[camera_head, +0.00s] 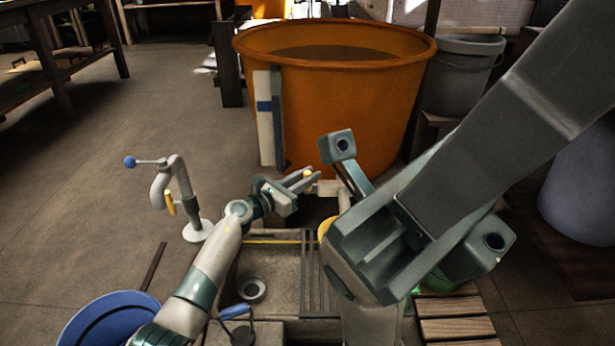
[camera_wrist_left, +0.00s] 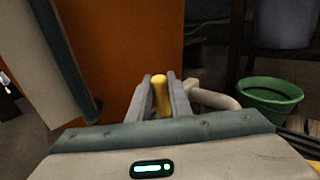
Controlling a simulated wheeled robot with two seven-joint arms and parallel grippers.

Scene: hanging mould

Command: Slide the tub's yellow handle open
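The large orange tub (camera_head: 330,110) stands at the back centre, and its orange wall (camera_wrist_left: 125,45) fills much of the left wrist view. A yellow handle (camera_wrist_left: 160,97) shows beside a pale pipe (camera_wrist_left: 215,98) low in front of the tub. My left gripper (camera_head: 308,180) is at the tub's lower front. In the left wrist view its fingers (camera_wrist_left: 160,88) lie on both sides of the handle, close against it, and look shut on it. In the head view the fingers hide most of the handle.
My large grey arm covers the right side of the head view. A green bucket (camera_wrist_left: 268,97) stands right in the wrist view.

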